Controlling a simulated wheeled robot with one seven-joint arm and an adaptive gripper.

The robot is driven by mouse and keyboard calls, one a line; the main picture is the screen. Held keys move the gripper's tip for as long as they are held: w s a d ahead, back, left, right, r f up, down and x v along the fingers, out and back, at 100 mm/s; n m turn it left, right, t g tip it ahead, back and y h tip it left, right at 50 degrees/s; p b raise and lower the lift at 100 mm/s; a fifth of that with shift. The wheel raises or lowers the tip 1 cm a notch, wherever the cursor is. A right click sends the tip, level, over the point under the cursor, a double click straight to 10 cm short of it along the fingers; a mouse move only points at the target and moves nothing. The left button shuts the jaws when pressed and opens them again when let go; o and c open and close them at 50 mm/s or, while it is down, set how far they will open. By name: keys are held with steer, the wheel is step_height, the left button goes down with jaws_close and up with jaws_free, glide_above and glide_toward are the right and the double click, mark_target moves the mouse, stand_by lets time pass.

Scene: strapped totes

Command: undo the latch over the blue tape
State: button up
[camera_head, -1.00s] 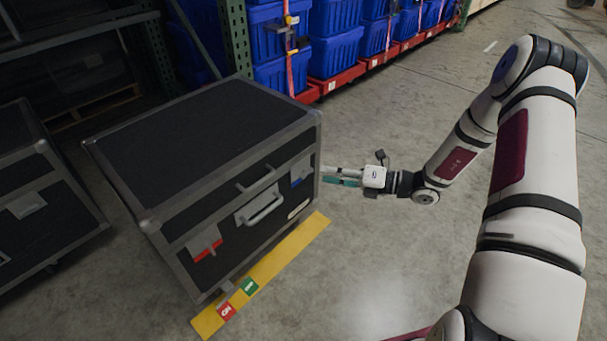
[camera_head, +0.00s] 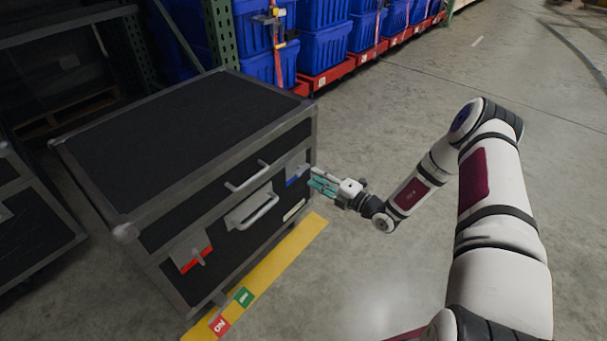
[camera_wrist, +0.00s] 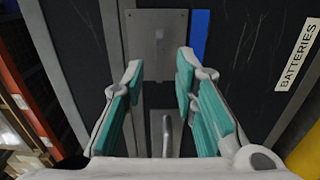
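The black case (camera_head: 190,125) with metal edges stands at the left in the head view. Its blue tape (camera_head: 298,176) is at the right end of the front, with a grey latch beside it. In the wrist view the latch plate (camera_wrist: 158,40) lies straight ahead, with the blue tape (camera_wrist: 200,35) at its right. A grey lever-like part (camera_wrist: 164,130) shows lower down, between the fingers. My gripper (camera_head: 314,180) is open with teal pads, close in front of this latch; the wrist view shows its fingers (camera_wrist: 160,72) spread either side. I cannot tell whether they touch it.
A second latch over red tape (camera_head: 196,260) and a metal handle (camera_head: 252,207) are on the same front. A BATTERIES label (camera_wrist: 298,55) is right of the blue tape. Yellow floor tape (camera_head: 268,272) runs before the case. The floor to the right is clear.

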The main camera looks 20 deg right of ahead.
mark_target(304, 169)
steer(key=b+x, duration=0.1)
steer(key=x, duration=0.5)
steer(key=shift+b, duration=0.4)
jaws_close()
